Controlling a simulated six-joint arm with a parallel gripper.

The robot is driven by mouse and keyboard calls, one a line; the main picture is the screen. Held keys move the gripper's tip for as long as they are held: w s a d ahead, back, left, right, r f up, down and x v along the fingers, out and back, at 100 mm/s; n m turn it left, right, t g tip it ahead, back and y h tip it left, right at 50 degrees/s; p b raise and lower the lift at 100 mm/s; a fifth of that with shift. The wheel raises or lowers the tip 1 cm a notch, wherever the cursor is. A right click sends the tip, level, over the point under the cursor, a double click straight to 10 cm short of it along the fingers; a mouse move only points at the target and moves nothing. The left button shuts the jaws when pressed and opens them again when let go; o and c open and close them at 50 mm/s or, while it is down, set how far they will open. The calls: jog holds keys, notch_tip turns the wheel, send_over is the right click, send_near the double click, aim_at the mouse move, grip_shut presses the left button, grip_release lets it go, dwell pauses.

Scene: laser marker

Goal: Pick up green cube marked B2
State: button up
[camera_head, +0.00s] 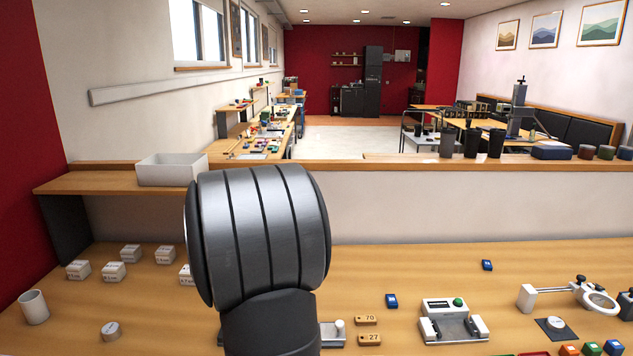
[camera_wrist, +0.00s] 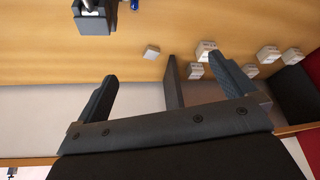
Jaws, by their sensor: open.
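A small cube with a green top (camera_head: 613,347) sits at the bottom right edge of the head view, on the wooden table. Its marking is too small to read. In the head view my arm hides the gripper.
White labelled blocks (camera_head: 113,272) and a white cup (camera_head: 33,307) stand at left. A device with a green button (camera_head: 453,315), a magnifier stand (camera_head: 575,293), small blue objects (camera_head: 391,300) and wooden tags (camera_head: 369,320) lie at right. A raised ledge (camera_head: 350,168) runs behind the table.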

jog(key=shift+c, duration=0.2)
jog(key=c, duration=1)
jog(key=shift+o, duration=0.2)
jog(key=shift+d, duration=0.1)
